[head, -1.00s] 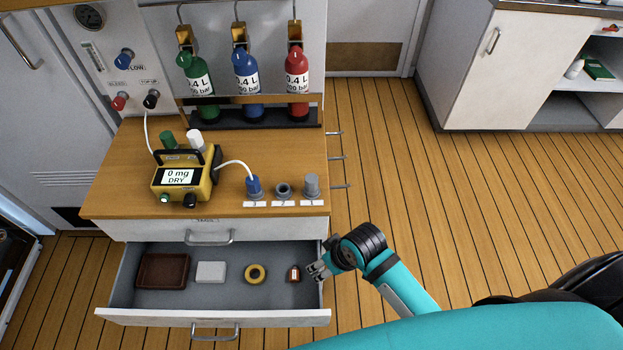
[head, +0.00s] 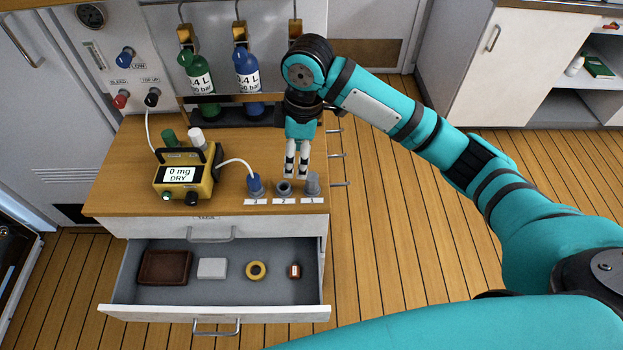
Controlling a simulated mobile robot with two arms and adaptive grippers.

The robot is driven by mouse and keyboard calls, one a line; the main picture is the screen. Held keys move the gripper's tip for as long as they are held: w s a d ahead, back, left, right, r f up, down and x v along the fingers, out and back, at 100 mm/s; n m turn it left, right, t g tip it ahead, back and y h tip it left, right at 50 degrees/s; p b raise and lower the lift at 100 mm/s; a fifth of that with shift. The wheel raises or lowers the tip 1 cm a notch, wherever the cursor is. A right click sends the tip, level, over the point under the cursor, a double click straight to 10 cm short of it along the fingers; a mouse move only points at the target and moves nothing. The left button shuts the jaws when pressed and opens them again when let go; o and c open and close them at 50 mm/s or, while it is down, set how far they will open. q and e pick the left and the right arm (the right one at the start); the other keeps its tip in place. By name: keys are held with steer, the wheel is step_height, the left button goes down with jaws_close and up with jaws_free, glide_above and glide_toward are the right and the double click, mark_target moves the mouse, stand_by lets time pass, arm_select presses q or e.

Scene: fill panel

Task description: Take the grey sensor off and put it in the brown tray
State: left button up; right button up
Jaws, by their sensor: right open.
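A grey upright cylinder (head: 312,183), which looks like the grey sensor, stands at the right end of a row of three fittings on the wooden top. The brown tray (head: 143,270) lies at the left end of the open drawer and looks empty. My right gripper (head: 296,175) points down, open and empty, just left of the grey cylinder and behind the middle grey ring fitting (head: 283,187). I cannot tell whether it touches either. My left gripper is not in view.
A blue plug (head: 255,184) with a white cable runs to the yellow meter (head: 184,176). Green (head: 195,82) and blue (head: 246,78) bottles stand behind; my arm hides the red one.

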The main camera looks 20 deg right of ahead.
step_height(320, 180, up, 6)
steer(key=h, duration=0.1)
glide_above(311, 177)
steer(key=shift+n, duration=0.3)
steer(key=f, duration=0.3)
steer(key=f+p, duration=0.1)
steer(key=f, duration=0.7)
steer(key=shift+w+d+f, duration=0.15)
steer(key=shift+w+d, duration=0.05)
steer(key=shift+w, duration=0.05)
steer(key=f, duration=0.2)
steer(key=f+p, duration=0.1)
steer(key=f, duration=0.1)
steer(key=shift+s+a+f, duration=0.2)
steer(key=shift+f, duration=0.5)
steer(key=shift+c, duration=0.4)
steer(key=c, duration=1)
steer(key=shift+r, duration=0.1)
steer(key=shift+c, duration=0.2)
